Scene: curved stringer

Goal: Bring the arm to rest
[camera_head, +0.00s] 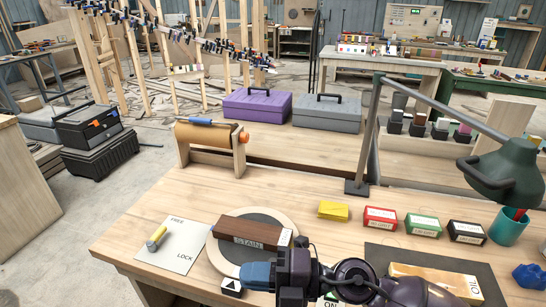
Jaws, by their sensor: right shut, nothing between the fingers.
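My right arm (350,280) comes in at the bottom right, low over the front of the workbench. Its gripper, with blue fingers (257,276), points left. The fingers are shut with nothing between them. They are in front of a round disc (218,262) with a dark centre and a brown block labelled STAIN (252,233). I cannot tell whether they touch the disc. My left gripper is not in view.
A white FREE/LOCK sheet (184,258) with a yellow-and-grey cylinder (156,239) is at left. Yellow (333,210), red (380,218), green (422,224) and black (467,232) blocks line the right. A box labelled OIL (436,278) is beside my arm. A green lamp (508,170) overhangs the right.

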